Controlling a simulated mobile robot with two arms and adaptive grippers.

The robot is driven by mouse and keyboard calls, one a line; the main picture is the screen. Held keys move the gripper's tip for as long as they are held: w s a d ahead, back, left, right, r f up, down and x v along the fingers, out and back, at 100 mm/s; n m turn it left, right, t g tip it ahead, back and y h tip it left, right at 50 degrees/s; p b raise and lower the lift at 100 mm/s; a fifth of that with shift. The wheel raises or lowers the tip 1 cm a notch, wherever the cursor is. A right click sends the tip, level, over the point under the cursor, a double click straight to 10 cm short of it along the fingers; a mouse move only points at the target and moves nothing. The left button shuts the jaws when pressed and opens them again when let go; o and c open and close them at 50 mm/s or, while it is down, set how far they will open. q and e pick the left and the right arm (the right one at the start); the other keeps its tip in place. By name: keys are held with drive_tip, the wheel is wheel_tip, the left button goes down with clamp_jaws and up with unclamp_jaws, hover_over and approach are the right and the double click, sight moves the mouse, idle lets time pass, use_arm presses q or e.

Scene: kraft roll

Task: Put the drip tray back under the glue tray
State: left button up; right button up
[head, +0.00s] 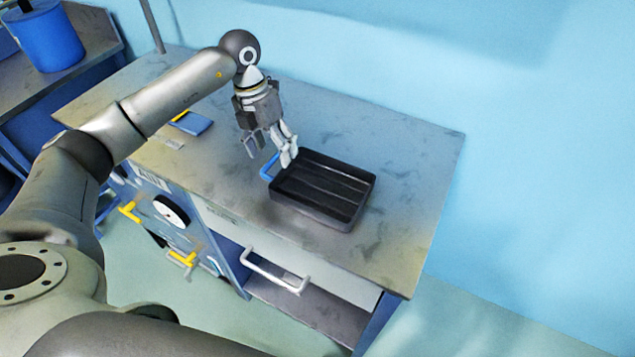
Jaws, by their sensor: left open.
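A black rectangular tray (322,190) with a ribbed floor and a blue handle (269,167) lies on the grey worktop; it looks like the drip tray. It appears empty. My left gripper (270,151) is open and points down just behind the blue handle end of the tray. Its fingers overlap the tray's back left corner in the picture, and I cannot tell whether they touch it. I cannot make out a separate glue tray. My right gripper is out of view.
The worktop (400,160) has free room behind and right of the tray. A small blue object (193,122) lies at its left. Below are a drawer with a white handle (270,272), an open shelf (310,310) and yellow handles (182,258). A blue bucket (50,40) stands far left.

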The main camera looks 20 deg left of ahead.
use_arm(q)
drive_tip(key=shift+d+f, duration=0.1)
drive_tip(key=shift+f, duration=0.25)
drive_tip(key=shift+f+p, duration=0.3)
wheel_tip(320, 180, down, 4)
drive_tip(key=shift+s+r+p, duration=0.15)
drive_tip(key=shift+r+p, duration=0.1)
drive_tip(key=shift+p, duration=0.55)
drive_tip(key=shift+f, duration=0.55)
drive_tip(key=shift+d, duration=0.1)
drive_tip(key=c, duration=1.4)
drive_tip(key=shift+c, duration=0.4)
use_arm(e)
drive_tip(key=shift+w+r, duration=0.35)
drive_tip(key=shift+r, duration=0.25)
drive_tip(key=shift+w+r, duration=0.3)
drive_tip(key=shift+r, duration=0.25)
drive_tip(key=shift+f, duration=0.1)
